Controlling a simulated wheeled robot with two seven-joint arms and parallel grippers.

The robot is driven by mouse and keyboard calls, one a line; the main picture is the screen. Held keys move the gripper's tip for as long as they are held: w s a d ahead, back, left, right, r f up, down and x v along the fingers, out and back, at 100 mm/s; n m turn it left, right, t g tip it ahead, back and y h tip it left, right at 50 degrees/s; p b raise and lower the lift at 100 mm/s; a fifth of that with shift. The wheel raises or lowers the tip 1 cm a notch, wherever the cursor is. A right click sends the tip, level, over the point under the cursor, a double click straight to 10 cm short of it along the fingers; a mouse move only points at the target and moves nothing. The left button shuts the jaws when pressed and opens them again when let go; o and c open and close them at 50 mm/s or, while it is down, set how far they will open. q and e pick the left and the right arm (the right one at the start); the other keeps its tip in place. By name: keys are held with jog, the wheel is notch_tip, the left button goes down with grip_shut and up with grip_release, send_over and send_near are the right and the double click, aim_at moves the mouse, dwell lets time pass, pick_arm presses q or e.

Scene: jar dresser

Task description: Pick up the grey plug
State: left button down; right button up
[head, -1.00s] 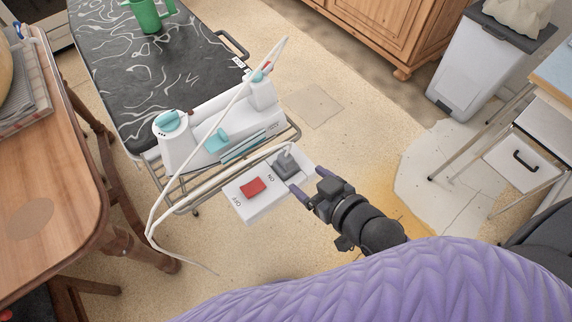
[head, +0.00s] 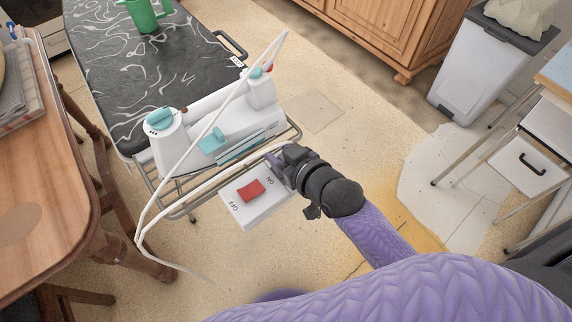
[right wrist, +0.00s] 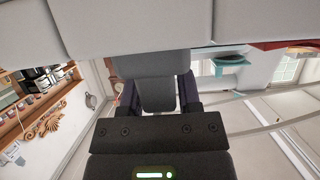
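The grey plug was visible at the far end of the white switched socket box (head: 262,205) a second ago; in the head view my right gripper (head: 274,164) now covers it. In the right wrist view the grey plug (right wrist: 157,95) lies between the two dark fingers of my right gripper (right wrist: 159,98), one on each side. The fingers are very close to its sides; whether they press on it is not clear. The box carries a red switch (head: 251,190) with ON and OFF marks. My left gripper is not in view.
A white cord (head: 205,135) loops past the white and teal iron station (head: 235,128) on the ironing board (head: 120,80). A wooden table (head: 50,190) is at left, a bin (head: 480,65) at right.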

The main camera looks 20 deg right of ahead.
grip_shut()
jog(key=shift+r, duration=0.1)
